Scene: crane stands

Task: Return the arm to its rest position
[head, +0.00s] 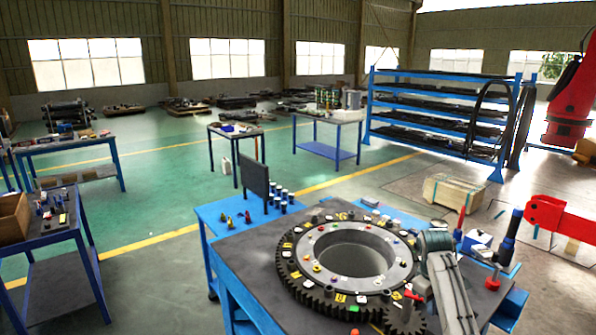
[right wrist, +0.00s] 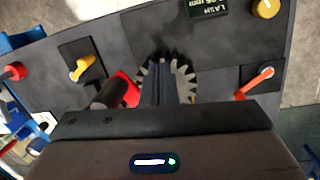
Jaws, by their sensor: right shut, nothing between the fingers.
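My right gripper (right wrist: 163,72) is shut and empty in the right wrist view, its narrow fingers together in front of a small toothed gear (right wrist: 183,78). My right arm (head: 455,290) reaches in from the bottom right of the head view, over the right part of the dark worktable. The small gear also shows in the head view (head: 404,321), beside a large dark ring gear (head: 300,285) with many small coloured parts on it. Whether the fingers touch the small gear I cannot tell. My left gripper is not in view.
A red part (right wrist: 125,88) and yellow knob (right wrist: 84,68) lie close left of the fingers; an orange-red handle (right wrist: 255,82) is at right. A wooden crate (head: 452,192) and blue rack (head: 440,122) stand beyond.

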